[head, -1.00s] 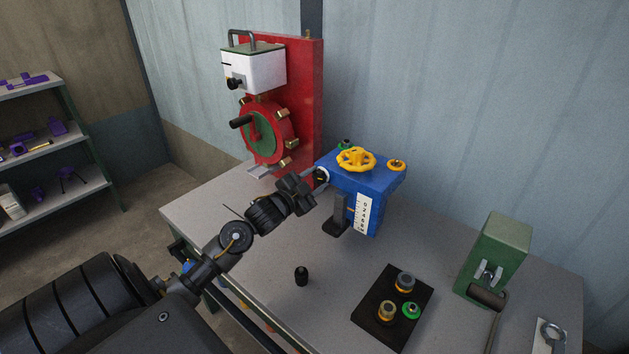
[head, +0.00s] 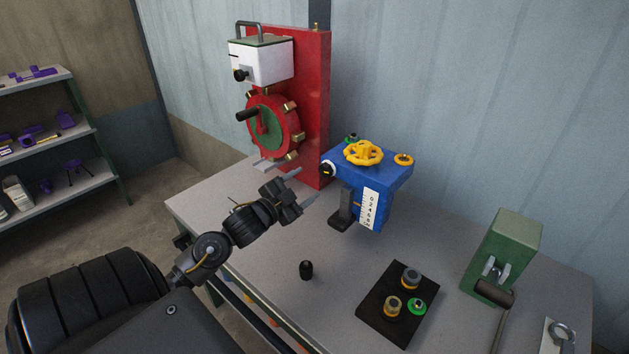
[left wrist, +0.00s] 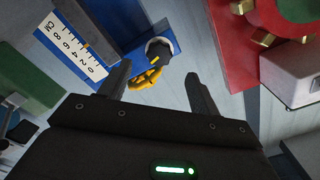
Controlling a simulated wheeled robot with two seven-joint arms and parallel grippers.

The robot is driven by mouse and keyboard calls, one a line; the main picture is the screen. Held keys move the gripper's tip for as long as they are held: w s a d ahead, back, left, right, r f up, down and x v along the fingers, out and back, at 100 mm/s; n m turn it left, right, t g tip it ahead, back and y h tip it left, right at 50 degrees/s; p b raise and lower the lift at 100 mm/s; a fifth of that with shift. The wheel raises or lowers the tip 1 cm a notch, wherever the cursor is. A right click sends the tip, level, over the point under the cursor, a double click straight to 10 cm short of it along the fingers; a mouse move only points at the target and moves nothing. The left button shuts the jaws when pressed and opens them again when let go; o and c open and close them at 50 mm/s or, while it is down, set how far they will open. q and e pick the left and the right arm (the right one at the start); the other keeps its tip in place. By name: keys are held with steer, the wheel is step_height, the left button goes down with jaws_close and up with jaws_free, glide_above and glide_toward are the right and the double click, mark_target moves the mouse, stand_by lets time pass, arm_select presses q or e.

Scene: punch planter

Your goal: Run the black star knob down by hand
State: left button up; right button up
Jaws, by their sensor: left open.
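The blue block (head: 372,178) carries a black knob (head: 327,170) with a pale collar on its left side; its star shape is not clear at this size. The black knob also shows in the left wrist view (left wrist: 160,48), beyond and between my fingers. My left gripper (head: 307,185) is open and empty, just left of the knob and apart from it. Its fingers (left wrist: 158,82) stand wide in the left wrist view. A yellow handwheel (head: 363,153) sits on top of the block and shows between the fingertips in the wrist view. My right gripper is not in view.
A red panel (head: 318,100) with a crank wheel (head: 272,128) stands behind my left gripper. A black tray (head: 380,325) with several small parts, a black peg (head: 306,270) and a green device (head: 505,255) are on the grey table (head: 270,245). The table front is mostly clear.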

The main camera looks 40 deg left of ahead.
arm_select(q)
steer(key=shift+s, duration=1.6)
steer(key=s+b, duration=0.2)
steer(key=s, duration=0.8)
steer(key=shift+s+d, duration=0.15)
steer(key=shift+s, duration=0.25)
